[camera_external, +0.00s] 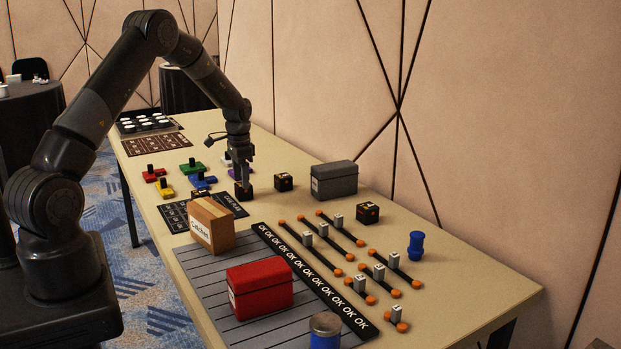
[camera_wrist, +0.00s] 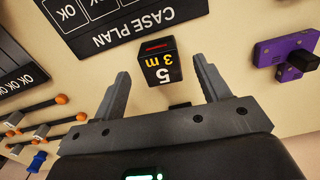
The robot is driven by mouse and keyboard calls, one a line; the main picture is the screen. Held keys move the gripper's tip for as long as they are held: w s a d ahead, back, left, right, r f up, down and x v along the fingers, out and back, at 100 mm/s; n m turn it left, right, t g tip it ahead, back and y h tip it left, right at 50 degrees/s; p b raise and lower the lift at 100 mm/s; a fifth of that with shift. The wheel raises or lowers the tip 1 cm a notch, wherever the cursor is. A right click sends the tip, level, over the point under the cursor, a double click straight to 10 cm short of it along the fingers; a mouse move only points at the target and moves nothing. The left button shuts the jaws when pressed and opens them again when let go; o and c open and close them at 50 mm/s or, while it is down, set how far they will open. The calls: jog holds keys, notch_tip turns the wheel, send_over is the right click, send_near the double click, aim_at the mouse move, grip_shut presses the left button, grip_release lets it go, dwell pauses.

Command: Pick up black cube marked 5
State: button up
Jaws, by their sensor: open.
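Other dark cubes (camera_external: 284,182) (camera_external: 368,213) stand to the right, near a grey case (camera_external: 334,180). A purple block (camera_wrist: 287,52) is to the cube's right in the wrist view. The black "CASE PLAN" board (camera_wrist: 88,25) lies close by. A cardboard box (camera_external: 212,224) and red case (camera_external: 259,287) stand nearer.

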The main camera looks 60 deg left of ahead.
aim_at(244, 191)
jog(key=f, duration=0.4)
jog(key=shift+w+f, duration=0.25)
jog(key=shift+w, duration=0.05)
jog(key=shift+c, duration=0.4)
jog(key=c, duration=1)
jog(key=shift+r, duration=0.1)
